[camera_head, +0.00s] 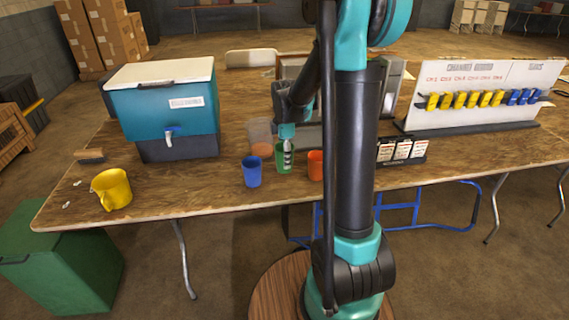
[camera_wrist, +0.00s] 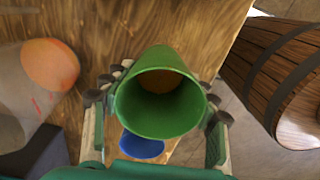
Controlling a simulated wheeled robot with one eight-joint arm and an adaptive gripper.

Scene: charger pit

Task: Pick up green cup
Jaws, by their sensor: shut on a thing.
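The green cup (camera_head: 284,161) is at the middle of the table's front part, between the blue cup and the orange-red cup. My gripper (camera_head: 287,149) is at the green cup from above, shut on it. In the wrist view the green cup (camera_wrist: 160,113) sits between the two fingers of my gripper (camera_wrist: 156,88), one on each side, its open mouth towards the camera. An orange-brown surface shows inside it. Whether its base touches the table is unclear.
The blue cup (camera_head: 252,172) stands close on the left, the orange-red cup (camera_head: 315,165) on the right. A clear container (camera_head: 260,131) is behind. A yellow cup (camera_head: 112,189), a teal cooler (camera_head: 150,105) and a label rack (camera_head: 402,150) stand farther off on the wooden table (camera_head: 215,176).

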